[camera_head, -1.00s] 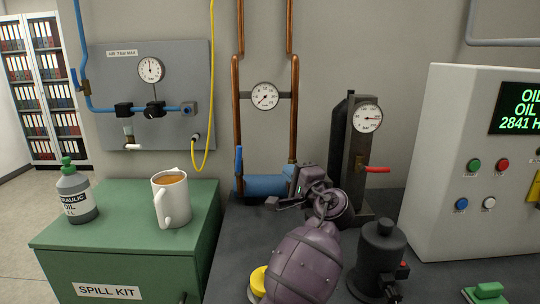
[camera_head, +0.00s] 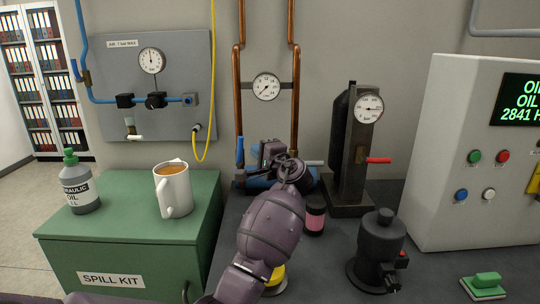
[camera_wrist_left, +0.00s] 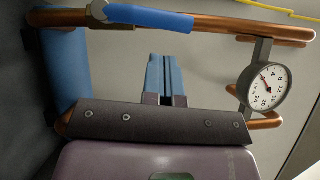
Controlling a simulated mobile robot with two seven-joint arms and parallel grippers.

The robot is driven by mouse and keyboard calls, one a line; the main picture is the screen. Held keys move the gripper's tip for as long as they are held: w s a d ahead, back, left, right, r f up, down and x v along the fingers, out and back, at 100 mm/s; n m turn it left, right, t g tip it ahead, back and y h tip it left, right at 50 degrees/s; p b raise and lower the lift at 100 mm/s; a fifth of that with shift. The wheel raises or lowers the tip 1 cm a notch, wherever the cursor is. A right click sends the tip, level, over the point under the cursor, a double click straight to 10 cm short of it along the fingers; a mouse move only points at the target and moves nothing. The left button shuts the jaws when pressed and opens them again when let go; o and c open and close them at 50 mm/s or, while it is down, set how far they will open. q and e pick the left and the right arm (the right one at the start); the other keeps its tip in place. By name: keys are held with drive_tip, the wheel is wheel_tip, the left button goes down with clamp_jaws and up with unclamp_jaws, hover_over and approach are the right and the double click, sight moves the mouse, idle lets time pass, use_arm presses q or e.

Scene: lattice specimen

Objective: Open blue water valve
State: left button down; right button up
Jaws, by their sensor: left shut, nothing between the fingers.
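The blue valve lever (camera_head: 240,152) stands upright by the left copper pipe, above the left end of the blue cylinder (camera_head: 256,184). In the left wrist view the blue lever (camera_wrist_left: 150,17) runs along the copper pipe near the top edge, and the blue cylinder (camera_wrist_left: 64,65) is at left. My left gripper (camera_head: 268,152) is just right of the lever, in front of the cylinder, which it partly hides. In the wrist view its fingers (camera_wrist_left: 164,62) are shut and empty, with a gap between their tips and the lever. My right gripper is out of view.
A round gauge (camera_head: 266,87) hangs between the copper pipes. A dark column with a gauge and red lever (camera_head: 378,160) stands at right. A pink jar (camera_head: 315,219) and a black device (camera_head: 378,252) are on the bench. A mug (camera_head: 173,189) sits on the green box at left.

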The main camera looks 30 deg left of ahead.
sight(242, 145)
use_arm(q)
drive_tip(key=shift+s+a+r, duration=0.1)
drive_tip(key=shift+s+a, duration=0.15)
drive_tip(key=shift+a, duration=0.3)
drive_tip(key=shift+s+a+r, duration=0.1)
drive_tip(key=shift+s+a, duration=0.1)
drive_tip(key=shift+a, duration=0.3)
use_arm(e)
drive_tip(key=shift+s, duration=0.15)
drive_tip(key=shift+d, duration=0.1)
use_arm(q)
drive_tip(key=shift+s+a+r+n+h+p, duration=0.35)
drive_tip(key=shift+a+r+n+p, duration=0.3)
drive_tip(key=shift+p, duration=0.45)
drive_tip(key=shift+f+g, duration=0.35)
drive_tip(key=shift+g, duration=0.05)
drive_tip(key=shift+a, duration=0.1)
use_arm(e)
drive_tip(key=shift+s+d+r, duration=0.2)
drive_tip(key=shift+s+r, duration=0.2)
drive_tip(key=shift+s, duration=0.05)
